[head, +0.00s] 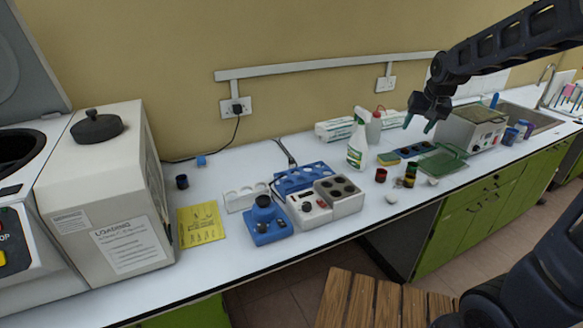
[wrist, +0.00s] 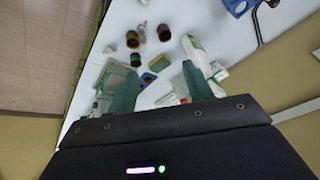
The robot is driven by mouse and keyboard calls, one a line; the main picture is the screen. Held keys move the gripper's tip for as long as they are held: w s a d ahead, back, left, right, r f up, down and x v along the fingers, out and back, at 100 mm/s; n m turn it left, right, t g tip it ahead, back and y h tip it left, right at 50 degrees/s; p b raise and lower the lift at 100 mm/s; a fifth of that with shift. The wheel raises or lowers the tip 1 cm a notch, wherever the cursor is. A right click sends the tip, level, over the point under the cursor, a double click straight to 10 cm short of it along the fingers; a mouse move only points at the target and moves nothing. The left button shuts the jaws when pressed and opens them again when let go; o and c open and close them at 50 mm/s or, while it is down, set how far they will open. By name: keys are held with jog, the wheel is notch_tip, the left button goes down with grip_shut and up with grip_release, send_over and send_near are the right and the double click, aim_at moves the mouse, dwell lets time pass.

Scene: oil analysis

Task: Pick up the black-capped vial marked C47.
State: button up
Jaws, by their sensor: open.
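No mark C47 can be read in either view, so I cannot tell which vial is meant. A small dark vial with a dark top (head: 181,182) stands at the left, behind the yellow sheet. A dark red jar (head: 381,175) and a taller banded dark jar or stack (head: 410,174) stand right of the spray bottle. Small dark round containers also show in the wrist view (wrist: 133,39).
A spray bottle (head: 357,144), a blue rack (head: 413,150) and a green basket (head: 443,160) stand near my gripper. A blue mixer (head: 265,222) and a grey heating block (head: 340,195) stand mid-bench. A large machine (head: 105,200) fills the left. Bare bench lies near the front edge.

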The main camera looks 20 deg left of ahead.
jog(key=w+a+f, duration=0.2)
jog(key=a, duration=0.4)
jog(key=w+a+f, duration=0.3)
jog(key=a, duration=0.3)
jog(key=n+t, duration=0.2)
jog(key=n, duration=0.1)
send_near(292, 160)
jog(key=shift+y, duration=0.4)
jog(key=x, duration=0.6)
jog(key=shift+a+f, duration=0.1)
jog(key=shift+a, duration=0.05)
jog(key=shift+d+x, duration=0.15)
jog(key=shift+x, duration=1.15)
jog(key=shift+d+x, duration=0.2)
jog(key=shift+x, duration=1.05)
jog(key=shift+w, duration=0.15)
jog(key=shift+c, duration=0.4)
jog(key=c, duration=1)
